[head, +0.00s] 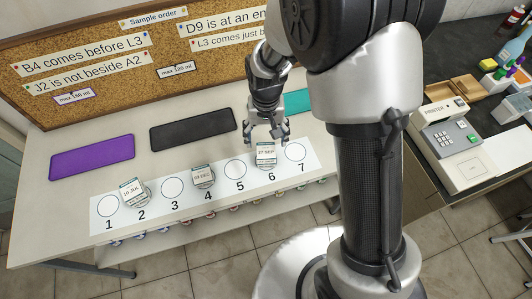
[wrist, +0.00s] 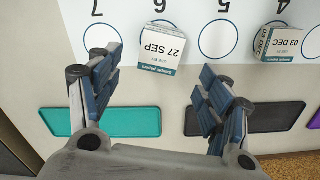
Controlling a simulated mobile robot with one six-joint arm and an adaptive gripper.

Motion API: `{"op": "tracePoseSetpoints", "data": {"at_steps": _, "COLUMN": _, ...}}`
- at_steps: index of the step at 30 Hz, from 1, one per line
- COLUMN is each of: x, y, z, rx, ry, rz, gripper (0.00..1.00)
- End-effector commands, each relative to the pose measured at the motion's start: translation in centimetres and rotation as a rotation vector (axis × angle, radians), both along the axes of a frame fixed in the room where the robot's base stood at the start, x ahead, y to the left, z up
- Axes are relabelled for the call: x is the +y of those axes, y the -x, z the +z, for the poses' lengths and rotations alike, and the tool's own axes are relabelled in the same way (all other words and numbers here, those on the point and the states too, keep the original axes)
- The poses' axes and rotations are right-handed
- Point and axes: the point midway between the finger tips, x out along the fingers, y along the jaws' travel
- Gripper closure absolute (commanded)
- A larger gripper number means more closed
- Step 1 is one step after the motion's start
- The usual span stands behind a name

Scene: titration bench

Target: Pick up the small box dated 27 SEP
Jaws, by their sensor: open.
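The small box dated 27 SEP (head: 265,152) stands on spot 6 of the white numbered strip. Its teal and white label reads clearly in the wrist view (wrist: 162,50). My gripper (head: 267,132) is just behind and above this box, pointing down. In the wrist view my gripper (wrist: 158,70) is open, with the box lying between the lines of its two fingers, nearer the left one in height of picture. Nothing is held.
A box dated 03 DEC (head: 203,176) stands on spot 4 and a box dated 10 JUL (head: 133,192) on spot 2. Purple (head: 92,157), black (head: 193,129) and teal (head: 297,102) mats lie behind the strip. Spots 5 and 7 are empty. A printer (head: 447,133) stands far right.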

Motion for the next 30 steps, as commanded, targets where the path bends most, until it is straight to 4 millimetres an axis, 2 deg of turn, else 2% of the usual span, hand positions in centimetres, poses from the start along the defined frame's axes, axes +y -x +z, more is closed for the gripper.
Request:
{"op": "tracePoseSetpoints", "data": {"at_steps": 1, "x": 0.0, "y": 0.1, "z": -1.1, "rx": 0.002, "ry": 0.001, "rz": 0.0, "gripper": 0.28}}
{"op": "tracePoseSetpoints", "data": {"at_steps": 3, "x": 0.0, "y": 0.0, "z": -1.9, "rx": 0.001, "ry": 0.0, "rz": 0.0, "gripper": 0.28}}
{"op": "tracePoseSetpoints", "data": {"at_steps": 11, "x": 0.0, "y": 0.0, "z": -3.3, "rx": 0.0, "ry": 0.0, "rz": 0.0, "gripper": 0.28}}
{"op": "tracePoseSetpoints", "data": {"at_steps": 20, "x": 0.1, "y": 0.2, "z": -7.5, "rx": 0.002, "ry": 0.001, "rz": 0.0, "gripper": 0.28}}
{"op": "tracePoseSetpoints", "data": {"at_steps": 27, "x": 0.1, "y": 0.1, "z": -7.7, "rx": -0.001, "ry": 0.0, "rz": 0.0, "gripper": 0.28}}
{"op": "tracePoseSetpoints", "data": {"at_steps": 30, "x": 0.1, "y": 0.1, "z": -7.7, "rx": -0.001, "ry": 0.0, "rz": 0.0, "gripper": 0.34}}
